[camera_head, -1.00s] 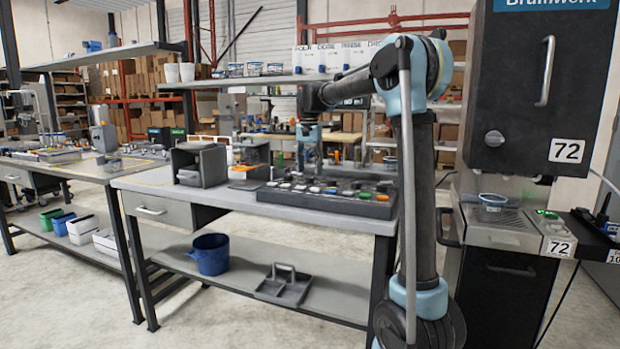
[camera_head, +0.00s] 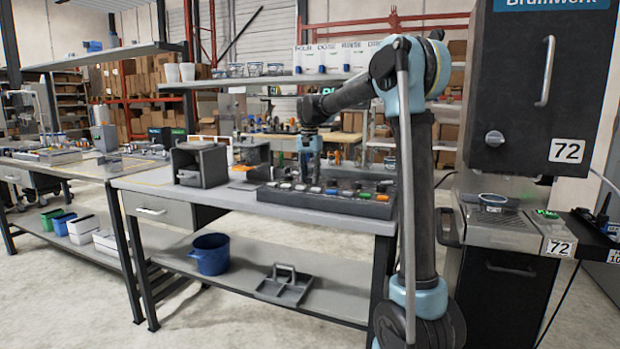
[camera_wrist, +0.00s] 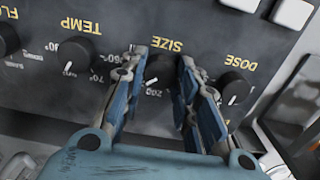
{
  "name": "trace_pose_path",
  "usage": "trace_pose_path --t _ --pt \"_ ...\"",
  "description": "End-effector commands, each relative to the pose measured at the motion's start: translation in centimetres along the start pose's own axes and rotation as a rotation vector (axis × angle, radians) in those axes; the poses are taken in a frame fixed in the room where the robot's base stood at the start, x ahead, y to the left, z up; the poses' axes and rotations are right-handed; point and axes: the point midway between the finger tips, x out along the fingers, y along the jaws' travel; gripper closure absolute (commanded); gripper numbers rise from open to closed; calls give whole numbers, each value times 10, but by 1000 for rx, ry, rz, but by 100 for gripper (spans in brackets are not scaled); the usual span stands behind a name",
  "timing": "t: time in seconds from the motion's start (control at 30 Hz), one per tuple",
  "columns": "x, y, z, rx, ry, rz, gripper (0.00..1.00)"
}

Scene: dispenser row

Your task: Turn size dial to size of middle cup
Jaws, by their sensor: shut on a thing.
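In the wrist view, the dark round SIZE dial (camera_wrist: 159,68) sits on the dark panel under its yellow label, which reads upside down. My gripper (camera_wrist: 160,72) has its two blue-grey fingers on either side of this dial, shut on it. The fingers partly hide the dial and its printed scale. A mark reading about 200 shows close to the dial, and its white pointer seems to face that mark. In the head view, my gripper (camera_head: 309,160) is down at the control panel (camera_head: 330,205) on the bench. Three clear cups stand on the shelf, with the middle cup (camera_head: 254,69) between two others.
The TEMP dial (camera_wrist: 75,53) is left of the fingers and the DOSE dial (camera_wrist: 236,87) is close to the right finger. A dark open box (camera_head: 200,165) stands on the bench left of the panel.

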Motion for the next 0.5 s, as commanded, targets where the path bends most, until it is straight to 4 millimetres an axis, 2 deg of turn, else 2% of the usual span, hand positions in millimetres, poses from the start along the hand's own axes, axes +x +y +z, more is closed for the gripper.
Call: trace_pose_path --t 0.27,0.5 --pt "0 0 -1 -44 1 -1 95" --pt "0 0 -1 -190 1 -1 95"
